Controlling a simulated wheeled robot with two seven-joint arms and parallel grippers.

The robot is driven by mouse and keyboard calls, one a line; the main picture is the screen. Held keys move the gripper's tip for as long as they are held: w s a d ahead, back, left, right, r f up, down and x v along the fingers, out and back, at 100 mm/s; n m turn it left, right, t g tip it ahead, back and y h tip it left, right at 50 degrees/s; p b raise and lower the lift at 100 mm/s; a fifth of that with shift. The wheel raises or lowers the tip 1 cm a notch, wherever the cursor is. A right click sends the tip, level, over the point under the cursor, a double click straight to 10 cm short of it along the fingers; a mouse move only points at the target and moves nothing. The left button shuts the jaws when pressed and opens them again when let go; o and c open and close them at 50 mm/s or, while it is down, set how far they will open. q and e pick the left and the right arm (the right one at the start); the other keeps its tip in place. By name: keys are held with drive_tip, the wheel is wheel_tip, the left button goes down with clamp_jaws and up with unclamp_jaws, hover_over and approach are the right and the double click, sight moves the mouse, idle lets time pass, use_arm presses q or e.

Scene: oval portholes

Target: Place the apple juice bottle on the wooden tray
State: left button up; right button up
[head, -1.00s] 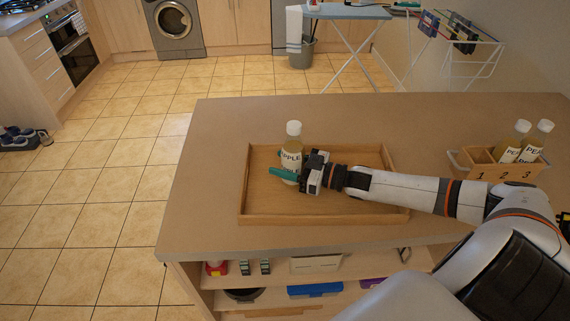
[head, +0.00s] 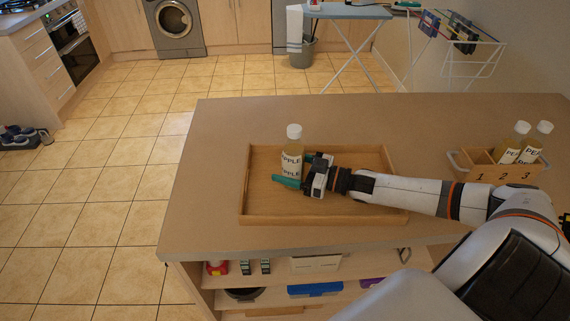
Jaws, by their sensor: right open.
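The apple juice bottle (head: 292,158), with a white cap and a label reading APPLE, stands upright on the wooden tray (head: 322,219), in its left half. My right gripper (head: 290,178) is open at the bottle's lower part, with a green finger showing in front of the bottle. The other finger is mostly hidden, and I cannot tell whether the fingers touch the bottle. My left gripper is not in view.
A wooden caddy (head: 508,174) marked 1, 2, 3 holds two pear bottles (head: 535,143) on the counter's right. The counter (head: 240,118) behind and left of the tray is clear. Shelves with several items sit below the front edge.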

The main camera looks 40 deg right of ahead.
drive_tip(key=p+v, duration=0.1)
drive_tip(key=v, duration=0.1)
drive_tip(key=p+v, duration=0.2)
drive_tip(key=v, duration=0.1)
drive_tip(key=shift+s+d+r, duration=0.15)
drive_tip(key=shift+s+r, duration=0.05)
drive_tip(key=shift+s, duration=0.05)
drive_tip(key=shift+s+d+f, duration=0.15)
drive_tip(key=shift+s+d, duration=0.1)
drive_tip(key=shift+s, duration=0.1)
